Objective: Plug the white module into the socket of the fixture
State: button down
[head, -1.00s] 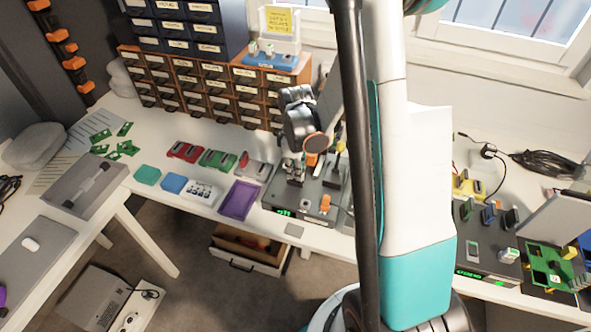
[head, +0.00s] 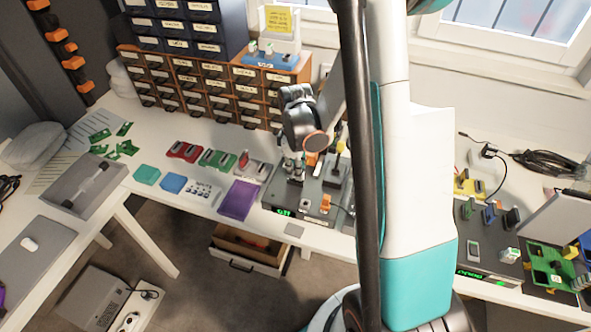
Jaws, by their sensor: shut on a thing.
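The fixture (head: 284,196) is a dark box on the bench with a small green display, an orange switch and a yellow-tipped lever. My gripper (head: 293,166) is over its back left part, under my dark wrist, and points down. It is shut on a small pale thing that I take for the white module. The fingers, the module and the socket are too small and blurred to tell apart here. I cannot tell whether the module touches the socket.
A purple tray (head: 239,200), a white tray of small parts (head: 201,192) and red and green blocks lie left of the fixture. Drawer cabinets (head: 205,85) stand behind. A second dark box (head: 487,235) with a green display is at the right. My arm hides the bench's middle.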

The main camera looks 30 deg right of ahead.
jog(key=shift+f+b, duration=0.7)
jog(key=shift+b, duration=0.25)
dwell(1.6)
jog(key=c, duration=1.7)
grip_release()
jog(key=shift+o, duration=0.2)
jog(key=shift+r, duration=0.1)
notch_tip(320, 180, up, 12)
jog(key=shift+f, duration=0.1)
